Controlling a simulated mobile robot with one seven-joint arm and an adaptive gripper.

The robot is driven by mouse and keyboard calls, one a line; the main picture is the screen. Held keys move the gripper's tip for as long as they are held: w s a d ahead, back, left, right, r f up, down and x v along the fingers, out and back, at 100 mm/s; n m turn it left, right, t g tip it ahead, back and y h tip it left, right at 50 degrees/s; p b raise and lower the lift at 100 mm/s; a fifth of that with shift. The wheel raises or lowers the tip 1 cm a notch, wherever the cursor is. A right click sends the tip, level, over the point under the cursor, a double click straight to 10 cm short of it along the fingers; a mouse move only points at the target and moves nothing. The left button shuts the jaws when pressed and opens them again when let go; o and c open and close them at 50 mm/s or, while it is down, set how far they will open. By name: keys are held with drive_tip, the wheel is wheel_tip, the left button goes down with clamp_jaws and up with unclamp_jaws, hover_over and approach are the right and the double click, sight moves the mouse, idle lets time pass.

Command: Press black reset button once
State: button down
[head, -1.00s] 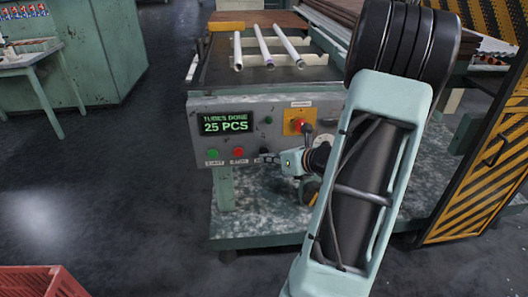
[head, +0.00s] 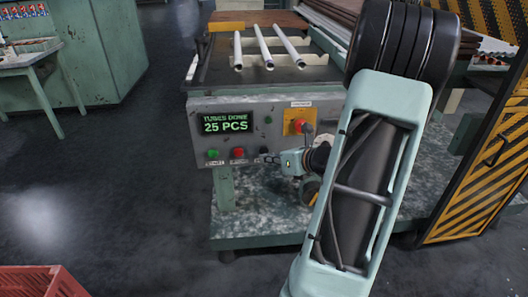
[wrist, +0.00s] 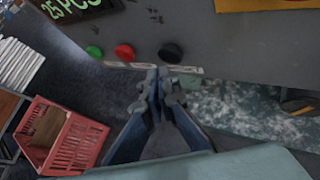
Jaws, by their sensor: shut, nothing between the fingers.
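The black reset button (wrist: 170,52) is the rightmost of a row of three on the grey control panel (head: 273,117). It shows small and dark in the head view (head: 264,150). The display (head: 226,124) above the row reads "TUBES DONE 25 PCS". My gripper (wrist: 159,78) is shut and empty. Its fingertips point at the panel just below the black button in the wrist view, apart from it in the picture. I cannot tell how far they are from the panel. In the head view my gripper (head: 268,159) is small, close to the panel's lower edge.
The green button (wrist: 94,52) and red button (wrist: 125,52) sit left of the black one. A red emergency knob (head: 299,126) on a yellow plate is up and right. A red crate (wrist: 75,142) stands on the floor.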

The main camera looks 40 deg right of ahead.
drive_tip(key=shift+w, duration=0.15)
drive_tip(key=shift+w+d, duration=0.2)
drive_tip(key=shift+w+d, duration=0.25)
drive_tip(key=shift+w, duration=0.2)
idle(0.7)
idle(0.3)
drive_tip(key=shift+s+a, duration=0.45)
drive_tip(key=shift+s, duration=0.35)
drive_tip(key=shift+s+a, duration=0.45)
drive_tip(key=shift+s, duration=0.25)
drive_tip(key=shift+s+a, duration=0.45)
drive_tip(key=shift+s, duration=0.3)
drive_tip(key=shift+s+a, duration=0.45)
drive_tip(key=shift+s, duration=0.25)
drive_tip(key=shift+w, duration=0.1)
